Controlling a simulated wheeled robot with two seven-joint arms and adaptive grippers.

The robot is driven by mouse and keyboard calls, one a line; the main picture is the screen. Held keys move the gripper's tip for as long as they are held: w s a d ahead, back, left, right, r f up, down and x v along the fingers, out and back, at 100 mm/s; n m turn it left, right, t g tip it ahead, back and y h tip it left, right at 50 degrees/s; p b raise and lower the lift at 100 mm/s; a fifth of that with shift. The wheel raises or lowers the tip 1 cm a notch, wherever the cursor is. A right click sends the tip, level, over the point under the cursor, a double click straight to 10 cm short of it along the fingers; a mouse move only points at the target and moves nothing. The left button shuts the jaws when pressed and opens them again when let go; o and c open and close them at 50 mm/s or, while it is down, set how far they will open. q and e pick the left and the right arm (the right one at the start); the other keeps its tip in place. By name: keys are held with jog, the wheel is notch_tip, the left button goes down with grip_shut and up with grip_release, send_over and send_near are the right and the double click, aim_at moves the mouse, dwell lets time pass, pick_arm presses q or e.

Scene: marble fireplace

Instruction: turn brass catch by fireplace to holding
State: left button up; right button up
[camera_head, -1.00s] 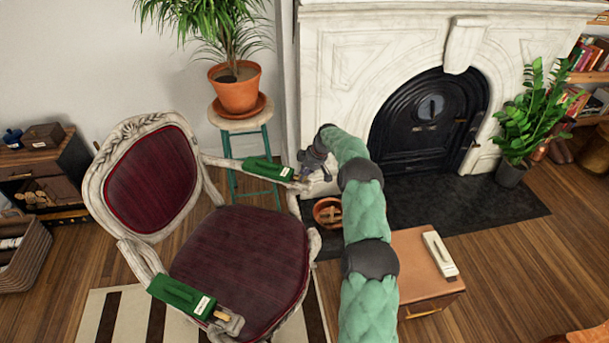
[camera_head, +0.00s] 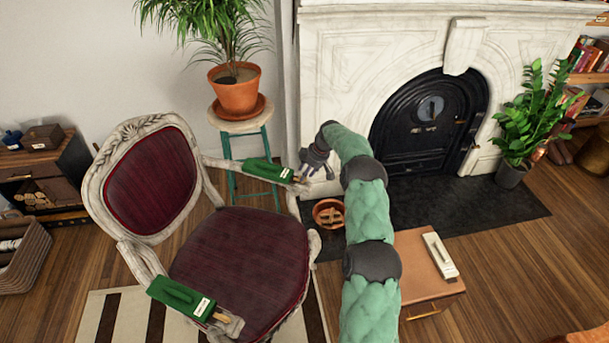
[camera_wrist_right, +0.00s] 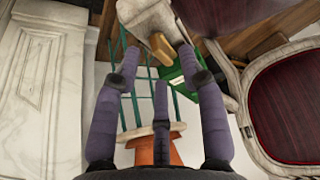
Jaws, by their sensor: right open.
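One green box (camera_head: 268,170) is on the chair arm nearer the fireplace, with a small brass catch (camera_head: 299,187) at its end. In the right wrist view, the brass catch (camera_wrist_right: 174,49) lies ahead between the fingertips, beside the green box (camera_wrist_right: 190,68). My right gripper (camera_head: 308,170) is open and empty, close above the catch; its spread fingers (camera_wrist_right: 160,62) show no contact I can make out. A second green box (camera_head: 181,297) with a catch (camera_head: 222,317) is on the nearer chair arm. My left gripper is not in view.
The red chair (camera_head: 240,257) stands left of my right arm. The marble fireplace (camera_head: 345,75) is behind the gripper. A potted plant (camera_head: 236,92) stands on a stool (camera_head: 236,124). A clay bowl (camera_head: 328,212) and a low brown table (camera_head: 425,285) are close to my arm.

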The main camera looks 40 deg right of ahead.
jog(key=v, duration=1)
jog(key=shift+f, duration=0.15)
jog(key=s+a+f+m+g+y+p, duration=0.1)
jog(key=s+a+f+m, duration=0.15)
jog(key=a+f, duration=0.9)
jog(key=s+a+f+m+g+p, duration=0.1)
jog(key=s+a+f+m+p, duration=0.15)
jog(key=a+f, duration=0.9)
jog(key=s+a+r+m+g+p, duration=0.1)
jog(key=s+a+r+m, duration=0.1)
jog(key=s+a, duration=2.2)
jog(key=s+m, duration=0.1)
jog(key=s, duration=0.2)
jog(key=shift+a+y, duration=0.4)
jog(key=shift+s+r, duration=0.1)
